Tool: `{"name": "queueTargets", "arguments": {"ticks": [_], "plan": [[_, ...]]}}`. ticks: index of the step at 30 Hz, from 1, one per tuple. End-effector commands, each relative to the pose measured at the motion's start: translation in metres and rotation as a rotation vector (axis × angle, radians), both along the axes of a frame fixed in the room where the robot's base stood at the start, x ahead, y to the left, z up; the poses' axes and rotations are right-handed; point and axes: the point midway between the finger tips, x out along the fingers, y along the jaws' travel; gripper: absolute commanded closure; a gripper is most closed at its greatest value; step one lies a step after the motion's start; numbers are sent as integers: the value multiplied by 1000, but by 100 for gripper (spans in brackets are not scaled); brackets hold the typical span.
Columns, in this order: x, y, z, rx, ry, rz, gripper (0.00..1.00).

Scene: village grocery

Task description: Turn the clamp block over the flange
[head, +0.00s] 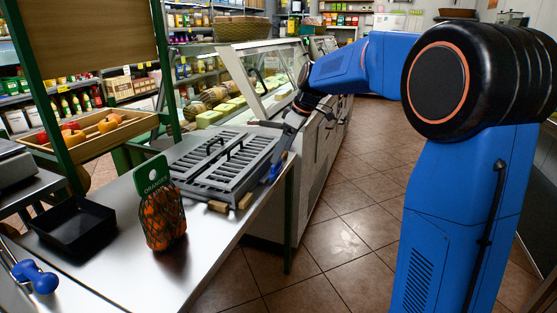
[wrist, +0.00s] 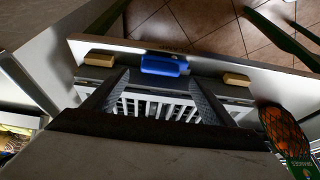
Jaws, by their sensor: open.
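A blue block (wrist: 163,65), which looks like the clamp block, sits at the table's edge between two tan blocks (wrist: 98,60) (wrist: 236,79). It also shows in the head view (head: 275,173) at the right edge of the table, beside the grey slotted unit. A pale strip (wrist: 215,62) runs along the edge by the block; I cannot tell whether this is the flange. My gripper (wrist: 160,77) is open, its two dark fingers spread either side of the blue block's near side, with nothing between them. In the head view my gripper (head: 279,160) is partly hidden at the unit's right end.
The grey slotted unit (head: 213,170) with two black handles lies on the metal table (head: 120,255). A net of oranges (head: 161,213) and a black tray (head: 72,228) stand to its left. A glass display counter (head: 262,85) stands behind. Tiled floor to the right is clear.

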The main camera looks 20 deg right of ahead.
Motion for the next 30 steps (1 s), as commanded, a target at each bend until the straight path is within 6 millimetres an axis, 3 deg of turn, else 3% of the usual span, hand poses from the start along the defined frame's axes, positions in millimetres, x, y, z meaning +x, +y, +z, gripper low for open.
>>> {"name": "queueTargets", "arguments": {"ticks": [9, 21, 27, 30], "plan": [[8, 12, -36, 0, 1, 0, 22], [10, 14, -42, -1, -1, 0, 22], [10, 14, -42, -1, -1, 0, 63], [10, 14, -42, 0, 0, -1, 63]]}}
